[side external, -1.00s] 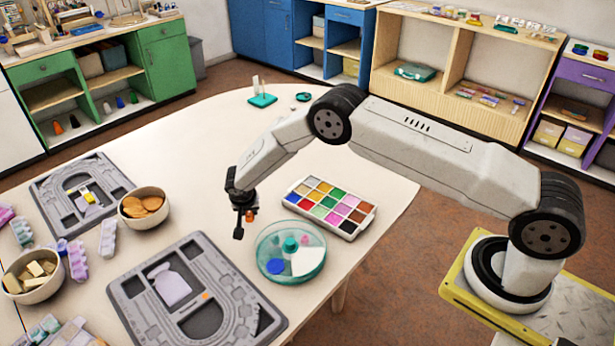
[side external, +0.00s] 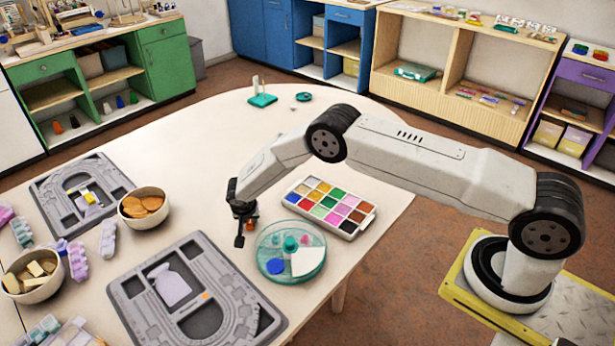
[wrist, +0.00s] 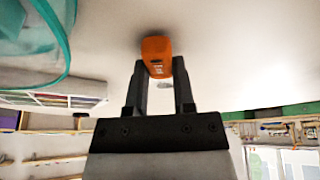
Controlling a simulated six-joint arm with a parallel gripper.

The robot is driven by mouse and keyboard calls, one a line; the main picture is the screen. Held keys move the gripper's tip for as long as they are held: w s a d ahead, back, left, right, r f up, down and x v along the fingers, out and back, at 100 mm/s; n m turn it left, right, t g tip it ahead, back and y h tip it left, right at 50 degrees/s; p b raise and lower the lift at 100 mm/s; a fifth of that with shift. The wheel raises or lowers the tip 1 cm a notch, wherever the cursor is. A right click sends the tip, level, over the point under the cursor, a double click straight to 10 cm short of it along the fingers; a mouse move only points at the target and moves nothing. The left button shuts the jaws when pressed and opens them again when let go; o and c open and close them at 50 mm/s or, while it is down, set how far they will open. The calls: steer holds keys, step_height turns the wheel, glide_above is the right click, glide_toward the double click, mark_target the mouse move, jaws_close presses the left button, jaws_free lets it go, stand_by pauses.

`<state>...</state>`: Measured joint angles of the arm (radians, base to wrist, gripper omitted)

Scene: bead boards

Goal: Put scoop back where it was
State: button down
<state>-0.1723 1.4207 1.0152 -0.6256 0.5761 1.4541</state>
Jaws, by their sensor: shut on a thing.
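My gripper (side external: 246,226) is just left of the round teal tray (side external: 290,276) in the side view, low over the table. It is shut on a small orange piece, likely the scoop (wrist: 157,55), which shows between the fingertips in the wrist view. In the side view only a small orange-red bit of it shows beside the dark fingers. I cannot tell whether the orange piece touches the table. The teal tray holds a blue disc, a white wedge and a teal knob. Its rim also shows at upper left in the wrist view (wrist: 68,45).
A bead box (side external: 345,230) with several colours stands behind the round tray. Two grey boards (side external: 130,290) lie to the left. A bowl of orange pieces (side external: 128,212) and a bowl of pale blocks (side external: 12,286) stand near them.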

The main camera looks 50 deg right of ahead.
steer(key=shift+f, duration=0.15)
steer(key=shift+c, duration=2.3)
jaws_free()
steer(key=v, duration=1.2)
steer(key=shift+r, duration=0.25)
